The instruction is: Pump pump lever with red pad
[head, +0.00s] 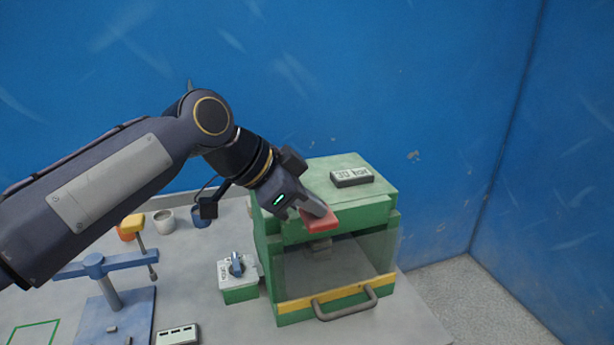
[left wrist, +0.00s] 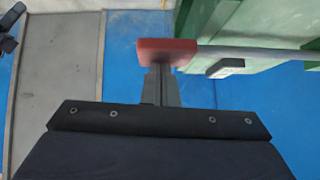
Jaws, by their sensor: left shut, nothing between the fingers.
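The red pad (head: 320,221) of the pump lever sits in front of the upper front of the green press (head: 343,170). My left gripper (head: 314,207) is shut and empty, with its fingertips at the red pad. The left wrist view shows the red pad (left wrist: 166,50) right at the tips of the closed fingers (left wrist: 160,86), seemingly touching them. A grey lever rod (left wrist: 250,52) runs from the pad toward the green press body. In the head view the gripper hides most of the lever. My right gripper is not in view.
The press has a clear front guard with a yellow strip (head: 295,306) and a grey handle (head: 345,303). A display reading about 30 bar (head: 351,177) lies on top. Left of it stand a green switch box (head: 239,280), a blue stand (head: 110,300) and small cups (head: 164,221).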

